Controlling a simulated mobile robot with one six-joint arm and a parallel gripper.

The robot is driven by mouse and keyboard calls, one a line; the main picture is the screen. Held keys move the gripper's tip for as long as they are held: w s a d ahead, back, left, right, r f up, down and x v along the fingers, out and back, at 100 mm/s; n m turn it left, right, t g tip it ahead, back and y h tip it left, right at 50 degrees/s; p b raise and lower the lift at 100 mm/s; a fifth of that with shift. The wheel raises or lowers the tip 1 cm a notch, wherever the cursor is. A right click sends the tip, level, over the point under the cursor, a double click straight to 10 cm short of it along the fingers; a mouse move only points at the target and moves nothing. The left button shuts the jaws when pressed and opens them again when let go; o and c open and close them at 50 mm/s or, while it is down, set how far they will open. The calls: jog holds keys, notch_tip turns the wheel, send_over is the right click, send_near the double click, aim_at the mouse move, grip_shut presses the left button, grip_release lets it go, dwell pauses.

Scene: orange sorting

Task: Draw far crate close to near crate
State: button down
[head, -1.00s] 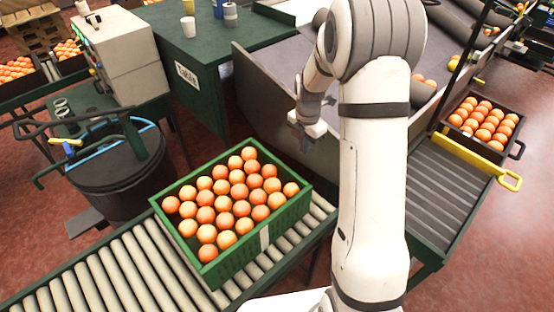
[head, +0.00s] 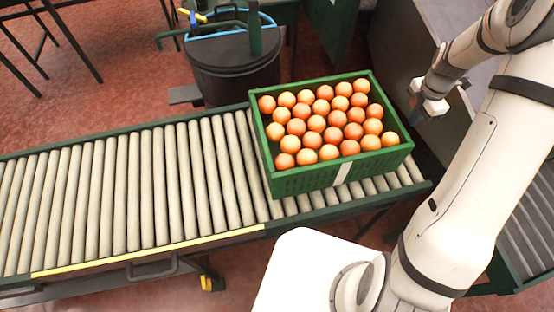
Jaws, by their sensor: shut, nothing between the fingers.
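One green crate (head: 395,161) full of oranges sits at the right end of the roller conveyor (head: 130,190) in the head view. A white label shows on its near side. No second crate shows in the present view. My gripper (head: 418,112) hangs in the air to the right of the crate, apart from it, beside the grey bin wall. It is small in the picture and appears shut and empty.
The rollers left of the crate are bare. A black bin (head: 235,68) with a blue rim stands behind the conveyor. A yellow strip (head: 150,252) runs along the conveyor's near edge. My arm fills the right side.

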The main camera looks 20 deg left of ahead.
aim_at(265, 151)
jog(key=s+a+f+b, duration=0.1)
jog(key=s+a, duration=0.7)
jog(key=a, duration=0.4)
jog(key=s+a+f+b, duration=0.1)
jog(key=s+a, duration=0.8)
jog(key=a, duration=0.4)
jog(key=s+a+f+b, duration=0.1)
jog(key=s+a, duration=0.7)
jog(key=a, duration=0.5)
jog(key=shift+s+a+f, duration=0.15)
jog(key=shift+s+f, duration=0.15)
jog(key=shift+w, duration=0.15)
jog(key=shift+w+d, duration=0.3)
jog(key=shift+d, duration=0.25)
jog(key=shift+w+d, duration=0.3)
jog(key=shift+d, duration=0.2)
notch_tip(265, 151, up, 12)
jog(key=p, duration=0.8)
